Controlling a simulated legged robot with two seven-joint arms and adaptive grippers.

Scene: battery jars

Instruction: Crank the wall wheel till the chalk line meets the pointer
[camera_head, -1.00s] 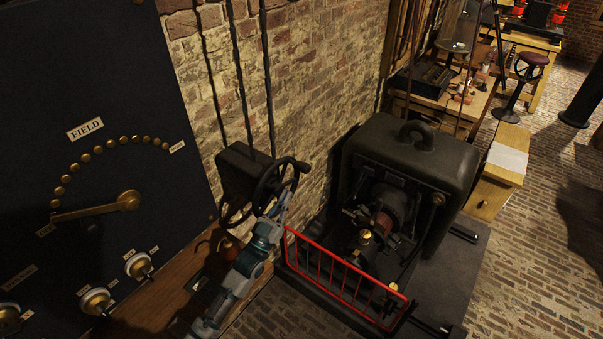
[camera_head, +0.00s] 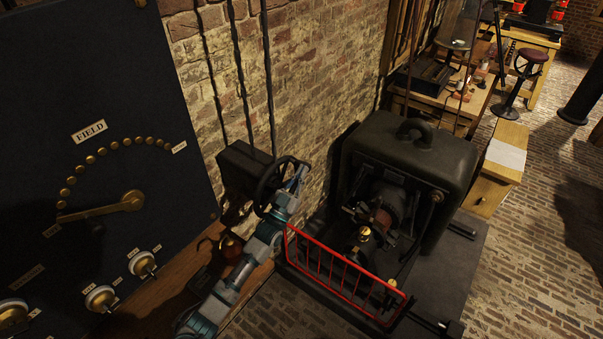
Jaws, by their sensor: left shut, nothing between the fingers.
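The dark wall wheel (camera_head: 262,187) stands out from a black box (camera_head: 238,168) on the brick wall. My left arm reaches up from the bottom edge. Its gripper (camera_head: 300,174) is at the right side of the wheel, overlapping the rim in the picture. The gripper is shut with nothing held. I cannot tell whether it touches the rim or the crank handle, which is hard to make out behind it. Chalk line and pointer cannot be made out. My right gripper is out of view.
A red guard rail (camera_head: 340,272) fronts a dark machine (camera_head: 410,150) right of the arm. Benches stand at the back right. Brick floor (camera_head: 530,260) is clear at the right.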

